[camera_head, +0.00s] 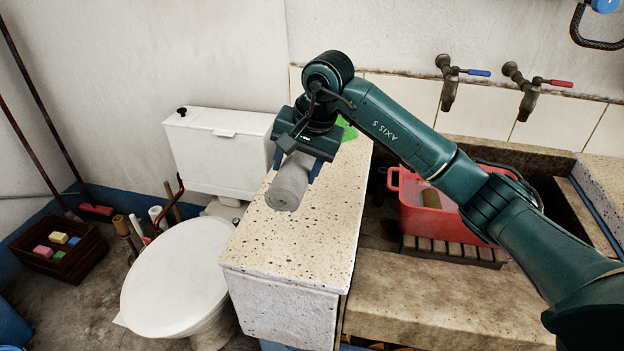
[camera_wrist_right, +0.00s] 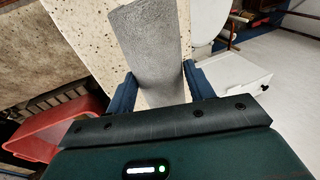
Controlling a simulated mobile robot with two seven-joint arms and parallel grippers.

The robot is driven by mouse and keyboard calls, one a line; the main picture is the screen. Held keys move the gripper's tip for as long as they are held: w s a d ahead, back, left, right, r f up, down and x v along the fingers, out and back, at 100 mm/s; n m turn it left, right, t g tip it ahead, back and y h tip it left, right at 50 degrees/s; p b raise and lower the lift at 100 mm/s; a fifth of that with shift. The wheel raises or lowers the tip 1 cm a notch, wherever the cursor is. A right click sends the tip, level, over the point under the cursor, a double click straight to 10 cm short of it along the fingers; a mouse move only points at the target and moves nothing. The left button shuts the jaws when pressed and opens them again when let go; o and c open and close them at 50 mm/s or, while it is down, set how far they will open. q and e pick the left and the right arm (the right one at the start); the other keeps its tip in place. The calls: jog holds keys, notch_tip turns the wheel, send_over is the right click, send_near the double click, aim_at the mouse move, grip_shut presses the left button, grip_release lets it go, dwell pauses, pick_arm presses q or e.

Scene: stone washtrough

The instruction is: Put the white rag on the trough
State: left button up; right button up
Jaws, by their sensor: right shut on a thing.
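The white rag (camera_head: 288,186) looks like a pale grey, rolled-up cylinder with a rough cloth surface. My right gripper (camera_head: 298,166) is shut on it and holds it over the speckled stone counter beside the toilet. In the right wrist view the rag (camera_wrist_right: 150,45) runs away from between the two blue fingers. I cannot tell whether its lower end touches the counter. The stone trough (camera_head: 450,300) lies to the right, with my right arm reaching across above it. My left gripper is not in view.
The speckled counter (camera_head: 300,235) is mostly bare, with a green thing (camera_head: 347,130) at its back. A red tub (camera_head: 440,222) stands in the trough on a slatted rack (camera_head: 452,251). Two taps (camera_head: 449,85) are on the wall. The toilet (camera_head: 180,275) stands left of the counter.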

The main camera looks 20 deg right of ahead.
jog(key=shift+s+f+b, duration=0.1)
jog(key=shift+f+b, duration=0.2)
jog(key=shift+f, duration=0.8)
notch_tip(320, 180, down, 5)
notch_tip(320, 180, down, 4)
jog(key=shift+f, duration=0.5)
jog(key=o, duration=1.1)
jog(key=shift+c, duration=0.2)
jog(key=shift+r, duration=0.15)
